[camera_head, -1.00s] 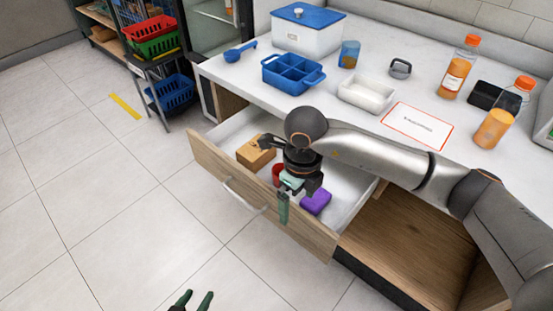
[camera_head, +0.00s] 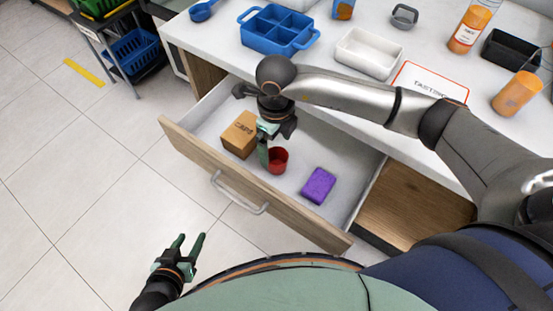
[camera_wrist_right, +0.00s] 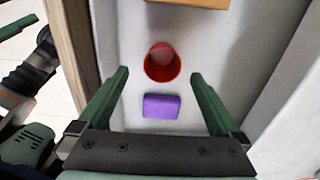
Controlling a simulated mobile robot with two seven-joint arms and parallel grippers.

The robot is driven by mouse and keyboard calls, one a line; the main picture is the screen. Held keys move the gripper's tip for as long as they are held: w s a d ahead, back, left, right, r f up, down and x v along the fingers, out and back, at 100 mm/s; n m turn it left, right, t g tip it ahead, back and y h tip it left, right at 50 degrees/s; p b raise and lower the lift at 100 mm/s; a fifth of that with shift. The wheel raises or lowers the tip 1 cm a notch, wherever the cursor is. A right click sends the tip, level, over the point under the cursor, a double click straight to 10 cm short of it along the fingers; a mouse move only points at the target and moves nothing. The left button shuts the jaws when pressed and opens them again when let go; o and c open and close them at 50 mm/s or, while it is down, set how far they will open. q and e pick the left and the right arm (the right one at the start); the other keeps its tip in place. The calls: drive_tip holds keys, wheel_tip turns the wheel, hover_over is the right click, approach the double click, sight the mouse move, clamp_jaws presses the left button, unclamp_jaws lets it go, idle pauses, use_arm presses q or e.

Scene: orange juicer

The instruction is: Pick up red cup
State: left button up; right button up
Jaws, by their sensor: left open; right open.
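The red cup (camera_head: 278,160) stands in the open drawer (camera_head: 300,140), between a tan box and a purple block. In the right wrist view the red cup (camera_wrist_right: 162,63) shows from above, beyond the fingertips and roughly centred between them. My right gripper (camera_head: 266,148) is open and empty over the drawer, beside the cup in the head view; its green fingers (camera_wrist_right: 157,85) are spread apart in the wrist view. Part of the cup's edge may be covered by a finger in the head view. My left gripper (camera_head: 189,243) is open and empty above the floor, in front of the drawer.
The tan box (camera_head: 240,134) and purple block (camera_head: 318,186) lie in the drawer near the cup. The drawer's wooden front (camera_head: 200,170) and side walls bound the space. A blue divided tray (camera_head: 277,30) and a white tray (camera_head: 368,52) stand on the counter above.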

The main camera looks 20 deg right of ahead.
sight(277, 159)
wheel_tip(277, 159, down, 7)
drive_tip(key=shift+w+d+f, duration=0.1)
drive_tip(key=shift+d+f, duration=0.05)
idle(0.4)
drive_tip(key=shift+c, duration=0.4)
drive_tip(key=c, duration=1.3)
